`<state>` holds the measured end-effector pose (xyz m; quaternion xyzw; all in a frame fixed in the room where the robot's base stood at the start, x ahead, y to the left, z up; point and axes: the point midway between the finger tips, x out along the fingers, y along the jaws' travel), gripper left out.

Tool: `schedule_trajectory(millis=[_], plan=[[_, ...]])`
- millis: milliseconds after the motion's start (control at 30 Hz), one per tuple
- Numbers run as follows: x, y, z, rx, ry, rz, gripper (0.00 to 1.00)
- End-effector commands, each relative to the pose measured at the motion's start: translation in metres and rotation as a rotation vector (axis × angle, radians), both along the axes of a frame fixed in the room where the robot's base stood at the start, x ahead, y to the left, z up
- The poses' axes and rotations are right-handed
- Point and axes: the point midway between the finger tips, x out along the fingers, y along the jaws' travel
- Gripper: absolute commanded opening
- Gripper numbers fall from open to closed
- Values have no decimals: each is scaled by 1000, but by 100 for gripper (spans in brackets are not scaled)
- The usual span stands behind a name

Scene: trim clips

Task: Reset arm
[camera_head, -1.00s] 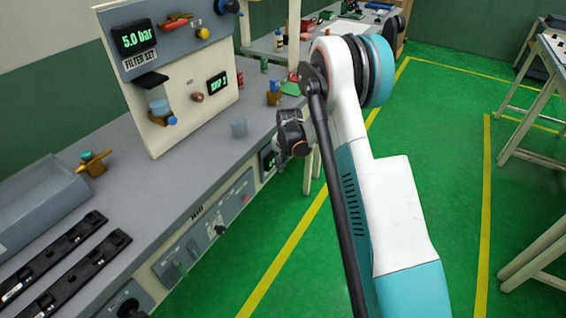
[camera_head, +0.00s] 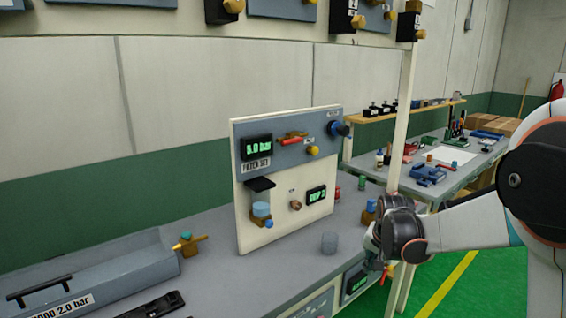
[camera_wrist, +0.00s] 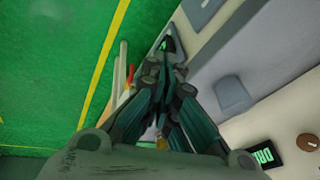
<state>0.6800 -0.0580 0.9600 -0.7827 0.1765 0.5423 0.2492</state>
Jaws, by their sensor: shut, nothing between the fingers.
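My arm (camera_head: 462,222) comes in from the right side of the head view and reaches left toward the bench's front edge. My gripper (camera_head: 378,262) hangs below the dark wrist joint, small and partly hidden in this view. In the wrist view my gripper (camera_wrist: 168,66) shows its dark green-black fingers drawn together, with nothing seen between them. It is beside the bench edge, with green floor on the left and the bench on the right.
A grey workbench (camera_head: 215,287) carries an upright panel (camera_head: 282,232) with gauges and knobs. A white post (camera_head: 401,130) rises behind my wrist. Green floor (camera_head: 482,285) at the lower right is clear.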

Motion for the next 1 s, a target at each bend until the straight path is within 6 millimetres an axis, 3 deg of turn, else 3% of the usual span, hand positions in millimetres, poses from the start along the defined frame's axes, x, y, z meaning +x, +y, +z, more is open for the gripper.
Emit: schedule_trajectory(millis=[200, 500, 733, 1000], plan=[[-52, 15, 55, -41, -43, 98, 0], [-128, 32, 105, -103, -104, 230, 0], [-189, 42, 125, -156, -151, 330, 0], [-258, 52, 127, -222, -203, 446, 0]])
